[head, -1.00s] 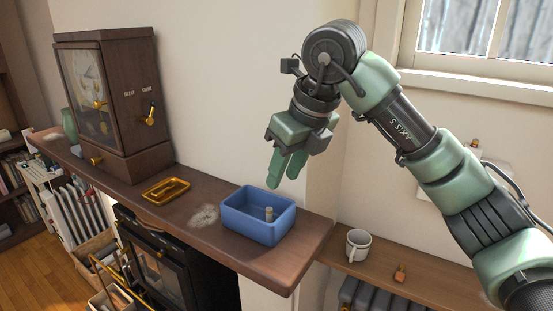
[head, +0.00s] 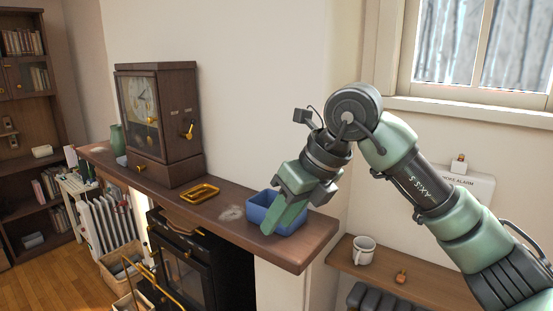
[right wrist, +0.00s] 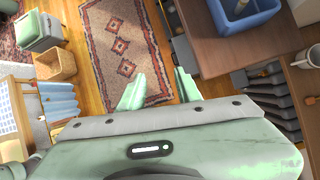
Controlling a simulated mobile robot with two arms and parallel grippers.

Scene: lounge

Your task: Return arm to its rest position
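My right arm (head: 425,190) reaches in from the right in the head view. Its right gripper (head: 278,218) points down and left, and its fingers cover part of the blue box (head: 262,213) in the picture. In the right wrist view the two green fingers of this gripper (right wrist: 160,82) stand apart, with only the floor and rug seen between them. It holds nothing. The wrist view shows the gripper out beside the mantel shelf, apart from the blue box (right wrist: 262,14). My left arm and gripper do not show.
The wooden mantel shelf (head: 232,232) bears a clock (head: 178,125), a gold tray (head: 200,193) and the blue box. A mug (head: 363,250) and a small brown object (head: 401,276) stand on the lower right shelf. A patterned rug (right wrist: 118,42) lies on open floor.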

